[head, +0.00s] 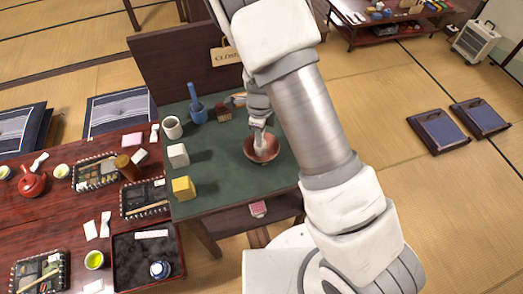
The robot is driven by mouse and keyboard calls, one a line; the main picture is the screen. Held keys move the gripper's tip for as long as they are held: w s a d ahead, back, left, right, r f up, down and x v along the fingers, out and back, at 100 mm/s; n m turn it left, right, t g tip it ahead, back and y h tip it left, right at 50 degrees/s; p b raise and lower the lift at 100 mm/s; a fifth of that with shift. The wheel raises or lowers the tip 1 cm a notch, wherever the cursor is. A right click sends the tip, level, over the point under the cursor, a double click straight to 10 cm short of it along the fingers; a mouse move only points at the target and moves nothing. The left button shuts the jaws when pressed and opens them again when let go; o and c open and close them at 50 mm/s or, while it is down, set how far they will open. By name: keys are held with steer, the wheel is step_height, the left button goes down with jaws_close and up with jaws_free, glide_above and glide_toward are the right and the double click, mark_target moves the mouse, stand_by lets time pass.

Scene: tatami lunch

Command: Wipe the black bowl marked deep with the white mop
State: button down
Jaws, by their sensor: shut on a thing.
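A bowl with a reddish-brown inside (272,153) stands on the green top of the small table (225,165). I see no black bowl for certain and can read no "deep" mark. My gripper (261,122) points down over this bowl. It is shut on a small pale thing (260,143), which seems to be the white mop. Its lower end reaches into the bowl; whether it touches the inside is too small to tell. My arm hides the area to the right of and behind the bowl.
On the green top's left stand a white cup (172,128), a white block (178,155) and a yellow block (183,188). A blue holder (198,113) and brown brush (223,112) stand behind. A red-brown table (60,215) with trays adjoins at left. The front middle is clear.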

steer(key=n+b, duration=0.1)
steer(key=n, duration=0.2)
steer(key=shift+s+f, duration=0.1)
steer(key=shift+f, duration=0.05)
steer(key=n+b, duration=0.1)
steer(key=n, duration=0.3)
steer(key=shift+s+d+n, duration=0.1)
steer(key=shift+d+n, duration=0.05)
steer(key=shift+n, duration=0.25)
steer(key=n, duration=0.2)
steer(key=n+b, duration=0.1)
steer(key=n, duration=0.1)
steer(key=n+b, duration=0.1)
steer(key=n, duration=0.1)
steer(key=shift+s+d, duration=0.1)
steer(key=shift+s, duration=0.15)
